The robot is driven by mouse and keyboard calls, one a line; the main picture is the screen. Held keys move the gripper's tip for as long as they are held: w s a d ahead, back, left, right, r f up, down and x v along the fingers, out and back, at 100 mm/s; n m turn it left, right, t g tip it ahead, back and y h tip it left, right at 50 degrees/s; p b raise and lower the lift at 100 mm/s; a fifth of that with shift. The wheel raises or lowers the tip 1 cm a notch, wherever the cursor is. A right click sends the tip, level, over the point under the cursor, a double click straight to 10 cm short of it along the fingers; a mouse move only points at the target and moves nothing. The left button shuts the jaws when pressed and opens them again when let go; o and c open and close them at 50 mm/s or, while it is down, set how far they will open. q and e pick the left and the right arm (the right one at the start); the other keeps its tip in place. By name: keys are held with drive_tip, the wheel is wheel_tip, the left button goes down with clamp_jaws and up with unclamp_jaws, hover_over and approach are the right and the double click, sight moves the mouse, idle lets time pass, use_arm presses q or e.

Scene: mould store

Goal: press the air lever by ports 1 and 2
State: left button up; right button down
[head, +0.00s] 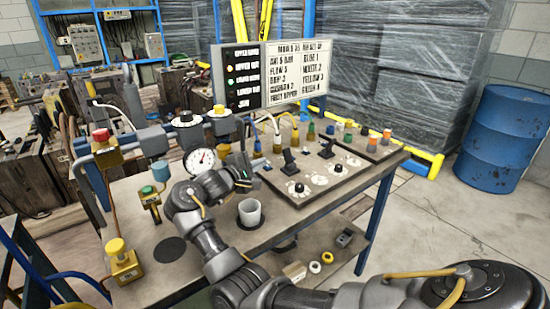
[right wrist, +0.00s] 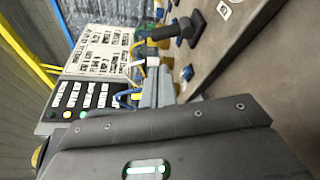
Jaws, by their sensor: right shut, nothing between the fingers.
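Two black levers stand on the grey control panel (head: 315,173). The left lever (head: 289,161) is nearer my right gripper; the right lever (head: 327,149) is farther along. Which ports belong to which lever is too small to read. My right gripper (head: 243,172) is shut and empty, over the panel's left end, left of and apart from the left lever. My left gripper is out of view.
A gauge (head: 203,161) and a pipe with knobs are to the left. Coloured ports, including a yellow-capped one (head: 277,144), line the panel's back below a sign board (head: 270,75).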

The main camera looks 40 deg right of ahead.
sight(288, 159)
drive_tip(key=shift+d, duration=0.4)
drive_tip(key=x, duration=0.8)
drive_tip(key=shift+w+d+f, duration=0.1)
drive_tip(key=shift+w+d, duration=0.05)
drive_tip(key=shift+d, duration=0.35)
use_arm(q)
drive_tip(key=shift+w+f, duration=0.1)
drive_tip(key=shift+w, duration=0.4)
use_arm(e)
drive_tip(key=shift+d, duration=0.1)
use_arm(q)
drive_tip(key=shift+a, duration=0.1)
